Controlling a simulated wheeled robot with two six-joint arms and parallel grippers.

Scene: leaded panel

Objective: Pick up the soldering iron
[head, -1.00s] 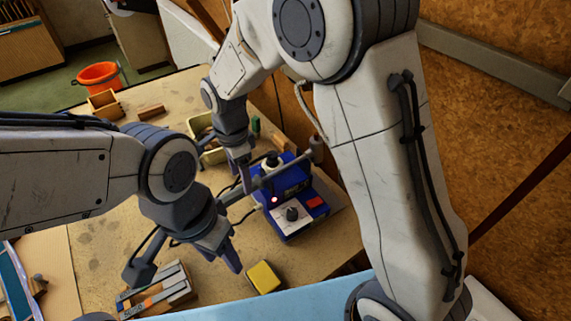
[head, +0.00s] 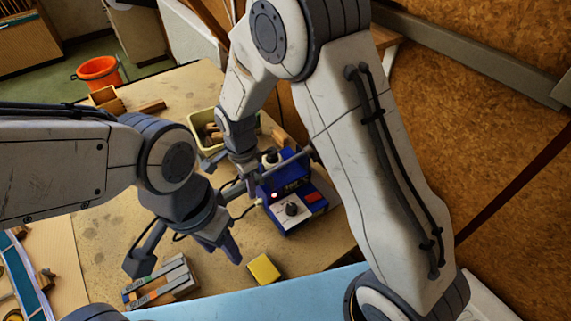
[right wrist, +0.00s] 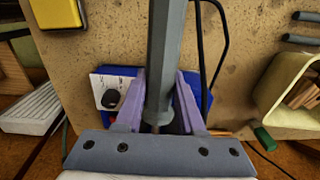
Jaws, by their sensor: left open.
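The blue soldering station (head: 292,205) stands on the bench, with a white front panel and black knob. The soldering iron (head: 289,161) slants across its top as a grey bar. My right gripper (head: 249,184) is at the station's left side, its fingers mostly hidden in the head view. In the right wrist view, the iron's grey handle (right wrist: 165,50) runs between the two purple fingers of my right gripper (right wrist: 162,76). I cannot tell whether the fingers press on it. My left gripper (head: 234,255) is open and empty, left of the station.
A yellow sponge block (head: 264,269) lies in front of the station. A slatted grey block (head: 162,282) is at the lower left. A cream bin (head: 204,133) stands behind my right gripper. A dark cable (right wrist: 220,40) runs beside the iron.

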